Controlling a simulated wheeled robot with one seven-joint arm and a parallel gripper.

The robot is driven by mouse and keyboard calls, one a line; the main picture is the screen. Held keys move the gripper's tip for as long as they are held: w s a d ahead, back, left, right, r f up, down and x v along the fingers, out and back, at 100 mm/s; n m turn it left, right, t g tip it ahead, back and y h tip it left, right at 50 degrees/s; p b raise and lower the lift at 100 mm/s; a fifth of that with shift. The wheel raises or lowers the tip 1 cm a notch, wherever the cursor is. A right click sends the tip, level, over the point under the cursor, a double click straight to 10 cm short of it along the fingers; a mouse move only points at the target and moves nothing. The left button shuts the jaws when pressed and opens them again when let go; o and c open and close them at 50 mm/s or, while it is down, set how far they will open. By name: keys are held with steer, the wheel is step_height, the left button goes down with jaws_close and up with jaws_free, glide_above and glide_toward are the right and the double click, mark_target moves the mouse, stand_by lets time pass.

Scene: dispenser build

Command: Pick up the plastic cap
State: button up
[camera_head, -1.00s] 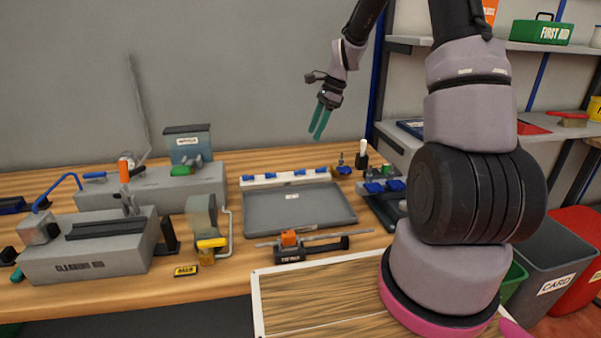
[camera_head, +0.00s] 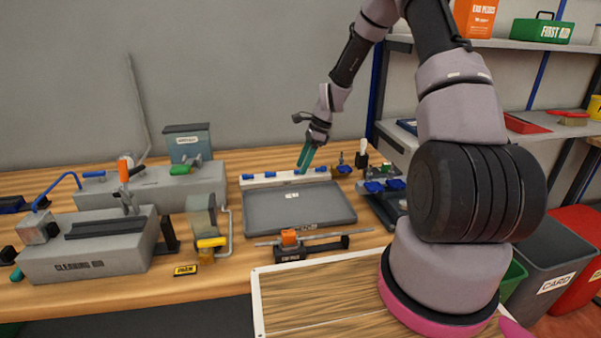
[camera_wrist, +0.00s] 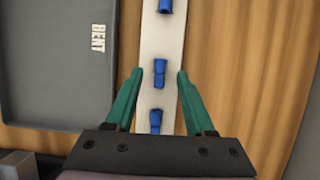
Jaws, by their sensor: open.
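Several small blue plastic caps lie along a white strip (camera_head: 284,178) at the back of the bench. In the wrist view, one blue cap (camera_wrist: 159,73) shows between the fingertips of my gripper (camera_wrist: 160,75). Another cap (camera_wrist: 166,6) is farther up the strip (camera_wrist: 160,42), and a third (camera_wrist: 155,120) is lower, close to the gripper body. My gripper (camera_head: 304,167) has green fingers, spread open and empty, and points down over the right part of the strip. I cannot tell exactly how high the fingertips are above the caps.
A grey tray (camera_head: 300,208) marked "BENT" lies beside the strip. Small parts and blue pieces (camera_head: 384,186) stand to the right. Bare wood (camera_wrist: 225,50) lies beside the strip.

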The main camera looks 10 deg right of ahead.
steer(key=shift+a+f, duration=0.15)
steer(key=shift+f, duration=0.2)
jaws_close()
steer(key=shift+r, duration=0.1)
step_height(320, 180, up, 10)
stand_by(0.4)
